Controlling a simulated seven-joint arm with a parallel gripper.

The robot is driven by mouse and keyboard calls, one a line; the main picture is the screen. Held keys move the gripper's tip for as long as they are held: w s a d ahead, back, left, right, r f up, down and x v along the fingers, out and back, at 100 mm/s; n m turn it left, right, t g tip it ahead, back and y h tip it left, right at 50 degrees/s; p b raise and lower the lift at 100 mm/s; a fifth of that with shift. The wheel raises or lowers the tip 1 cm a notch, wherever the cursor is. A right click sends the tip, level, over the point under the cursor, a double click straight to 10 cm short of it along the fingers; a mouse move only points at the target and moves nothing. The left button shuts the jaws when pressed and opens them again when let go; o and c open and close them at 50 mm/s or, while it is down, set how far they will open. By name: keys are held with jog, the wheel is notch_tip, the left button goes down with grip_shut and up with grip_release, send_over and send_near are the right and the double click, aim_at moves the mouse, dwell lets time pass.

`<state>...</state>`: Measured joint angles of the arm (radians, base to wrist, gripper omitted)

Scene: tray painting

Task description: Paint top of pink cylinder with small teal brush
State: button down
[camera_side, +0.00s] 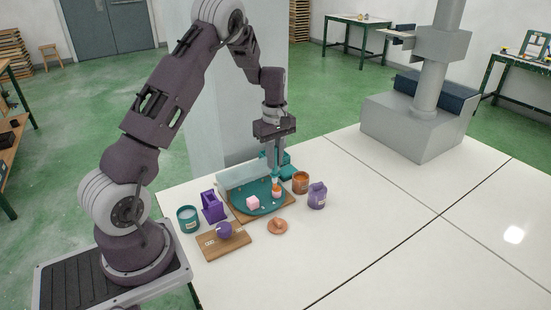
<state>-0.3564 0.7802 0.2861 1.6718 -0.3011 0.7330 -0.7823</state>
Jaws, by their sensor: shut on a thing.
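My gripper (276,164) points down over the back right of a round teal tray (266,209). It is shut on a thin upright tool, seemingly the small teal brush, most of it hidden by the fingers. An orange and pale tip shows just below the fingers. Directly under it a small pink piece (276,195), seemingly the pink cylinder, stands on the tray. Whether the tip touches its top is too small to tell. A pink cube (253,203) sits on the tray's left part.
A grey-teal block (243,176) stands behind the tray. Around it are a teal cup (188,218), a purple holder (211,207), a purple ball (224,230) on a wooden board (230,247), an orange jar (301,182), a purple jar (317,195) and an orange disc (278,226).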

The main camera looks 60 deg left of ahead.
jog(key=shift+r, duration=3.5)
